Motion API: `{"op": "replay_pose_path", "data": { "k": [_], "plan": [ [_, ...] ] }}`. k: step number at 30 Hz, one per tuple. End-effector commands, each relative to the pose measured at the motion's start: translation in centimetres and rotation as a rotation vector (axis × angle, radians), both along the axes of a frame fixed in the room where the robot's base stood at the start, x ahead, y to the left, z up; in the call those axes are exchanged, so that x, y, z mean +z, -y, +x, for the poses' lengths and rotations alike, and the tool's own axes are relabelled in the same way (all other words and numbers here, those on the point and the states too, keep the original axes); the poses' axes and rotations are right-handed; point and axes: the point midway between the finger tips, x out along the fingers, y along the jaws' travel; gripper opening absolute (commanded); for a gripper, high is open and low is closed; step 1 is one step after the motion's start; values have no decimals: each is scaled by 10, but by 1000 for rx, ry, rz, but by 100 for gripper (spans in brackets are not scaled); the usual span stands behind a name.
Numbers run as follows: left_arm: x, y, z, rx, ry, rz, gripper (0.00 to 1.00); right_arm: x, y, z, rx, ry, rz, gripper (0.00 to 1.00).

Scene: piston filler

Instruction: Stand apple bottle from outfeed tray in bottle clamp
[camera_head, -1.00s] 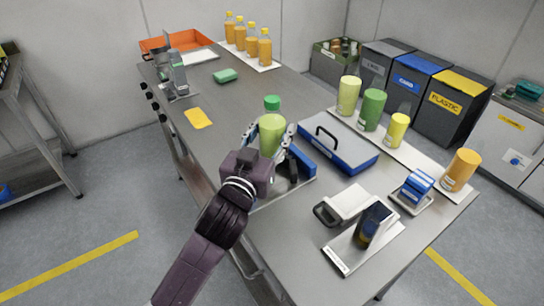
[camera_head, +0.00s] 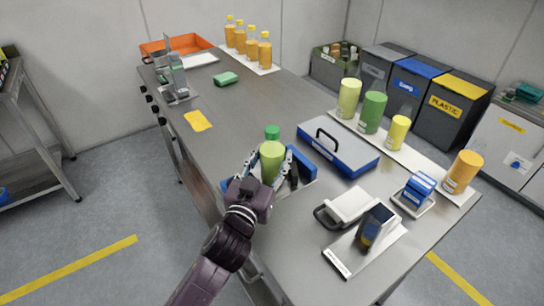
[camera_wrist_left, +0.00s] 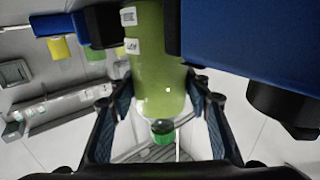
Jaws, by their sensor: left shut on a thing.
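The apple bottle (camera_head: 271,162), light green with a green cap (camera_head: 271,132), stands about upright in my left gripper (camera_head: 269,170). In the left wrist view the bottle (camera_wrist_left: 160,65) sits between the two fingers (camera_wrist_left: 160,95), its green cap toward the camera. The bottle clamp has blue jaws; one blue jaw (camera_head: 303,163) shows right of the bottle and another blue part shows low on its left. In the wrist view a large blue block (camera_wrist_left: 250,35) lies close on the right. Whether the bottle's base touches the clamp is hidden. My right gripper is out of view.
A blue-grey toolbox (camera_head: 338,150) stands right of the clamp. Several green, yellow and orange cylinders line the right edge. A metal filler device (camera_head: 175,80), an orange tray (camera_head: 160,48) and several orange bottles (camera_head: 250,45) stand at the back. The middle left is mostly clear.

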Motion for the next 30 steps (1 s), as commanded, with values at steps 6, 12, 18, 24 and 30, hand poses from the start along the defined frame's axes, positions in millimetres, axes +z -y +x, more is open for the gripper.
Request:
{"op": "replay_pose_path", "data": {
  "k": [6, 12, 18, 24, 30],
  "plan": [
    [-1, 0, 0, 0, -1, 0, 62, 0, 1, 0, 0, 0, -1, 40],
    [-1, 0, 0, 0, -1, 0, 62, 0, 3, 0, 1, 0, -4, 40],
    [2, -2, -7, 0, -3, -1, 62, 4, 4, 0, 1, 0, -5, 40],
    [1, -13, -37, 0, -6, -2, 62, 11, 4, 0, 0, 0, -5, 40],
    [1, -24, -71, 1, -5, -2, 62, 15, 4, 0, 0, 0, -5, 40]
  ]
}}
